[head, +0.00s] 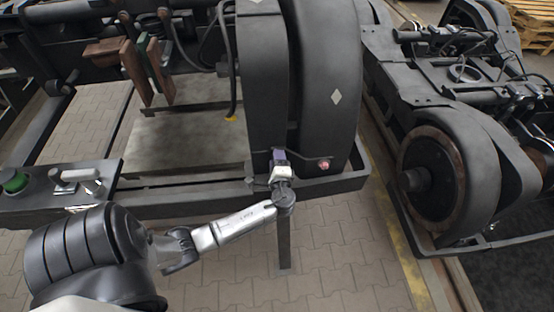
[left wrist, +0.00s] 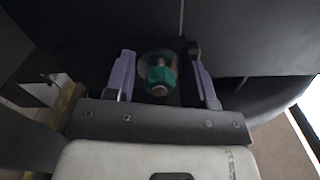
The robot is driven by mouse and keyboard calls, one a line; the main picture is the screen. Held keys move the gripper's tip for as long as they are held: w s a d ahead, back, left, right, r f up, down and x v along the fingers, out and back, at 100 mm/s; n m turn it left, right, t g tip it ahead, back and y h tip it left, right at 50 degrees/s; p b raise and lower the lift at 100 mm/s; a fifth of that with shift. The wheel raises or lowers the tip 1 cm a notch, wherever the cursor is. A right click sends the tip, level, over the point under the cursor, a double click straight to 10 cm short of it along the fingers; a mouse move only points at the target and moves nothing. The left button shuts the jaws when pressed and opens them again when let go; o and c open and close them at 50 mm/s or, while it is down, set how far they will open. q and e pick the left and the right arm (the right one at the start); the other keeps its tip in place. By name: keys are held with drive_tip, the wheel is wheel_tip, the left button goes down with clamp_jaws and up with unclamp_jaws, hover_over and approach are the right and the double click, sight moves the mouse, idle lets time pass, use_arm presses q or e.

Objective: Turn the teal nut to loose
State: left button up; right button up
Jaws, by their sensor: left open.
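The teal nut (left wrist: 160,76) shows in the left wrist view on a dark bolt, with the bolt's end poking toward the camera. My left gripper (left wrist: 164,82) is open, with one purple-padded finger on each side of the nut and a gap on both sides. The fingers do not appear to touch it. In the head view my left gripper (head: 279,158) is at the front lower part of the dark wheel housing, and the nut is hidden behind it. My right gripper is not in view.
A reddish round part (head: 323,164) sits on the housing just right of the gripper. A dark tray edge (head: 215,198) runs below. A panel with a green knob (head: 15,182) stands at the left. Another bogie (head: 450,170) is at the right. The paved floor in front is clear.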

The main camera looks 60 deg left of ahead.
use_arm(q)
drive_tip(key=v, duration=1.4)
drive_tip(key=shift+a, duration=0.1)
idle(0.3)
